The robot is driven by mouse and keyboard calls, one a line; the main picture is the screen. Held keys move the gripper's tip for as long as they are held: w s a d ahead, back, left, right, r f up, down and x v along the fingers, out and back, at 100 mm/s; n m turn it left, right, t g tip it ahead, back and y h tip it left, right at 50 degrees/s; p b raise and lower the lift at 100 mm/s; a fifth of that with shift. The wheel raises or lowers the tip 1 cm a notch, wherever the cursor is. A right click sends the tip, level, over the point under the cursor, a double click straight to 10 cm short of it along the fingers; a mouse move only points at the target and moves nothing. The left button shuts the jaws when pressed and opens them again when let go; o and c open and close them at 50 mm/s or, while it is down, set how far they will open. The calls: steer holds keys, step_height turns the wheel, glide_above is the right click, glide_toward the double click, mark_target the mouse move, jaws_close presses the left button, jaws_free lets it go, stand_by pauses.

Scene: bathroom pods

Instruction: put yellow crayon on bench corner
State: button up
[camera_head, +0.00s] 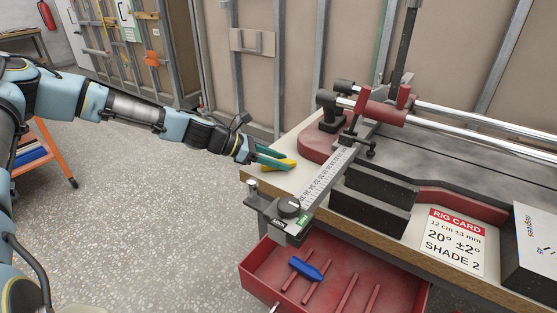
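A yellow crayon (290,163) lies at the left corner of the wooden bench (262,182), where the bench top is bare. My gripper (276,158) reaches in from the left, with its two green fingers just over the crayon. A gap shows between the fingers, so the gripper looks open. The lower finger hides part of the crayon. I cannot tell whether the fingers touch it.
A metal ruler arm (325,178) and a red-and-black rig (350,115) stand just right of the crayon. A rig card (453,240) lies on the bench. An open red drawer (262,275) below holds a blue piece (306,268) and red sticks.

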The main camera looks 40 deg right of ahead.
steer(key=shift+o, duration=1.4)
steer(key=b+v, duration=0.2)
steer(key=v, duration=1)
steer(key=a+f+m+t+y, duration=0.1)
steer(key=a+f+m+y, duration=0.2)
steer(key=a, duration=0.5)
steer(key=a+f+m+t+y, duration=0.2)
steer(key=a+f+m+y, duration=0.15)
steer(key=a, duration=0.45)
steer(key=a+r+m+t+y, duration=0.2)
steer(key=a+r+m, duration=0.1)
steer(key=a, duration=0.9)
steer(key=s+a+r+m+t+y, duration=0.1)
steer(key=a+r, duration=0.5)
steer(key=a, duration=0.6)
steer(key=m+t+y, duration=0.1)
steer(key=m, duration=0.1)
steer(key=shift+m+t, duration=0.3)
steer(key=shift+m, duration=0.05)
steer(key=shift+r, duration=0.15)
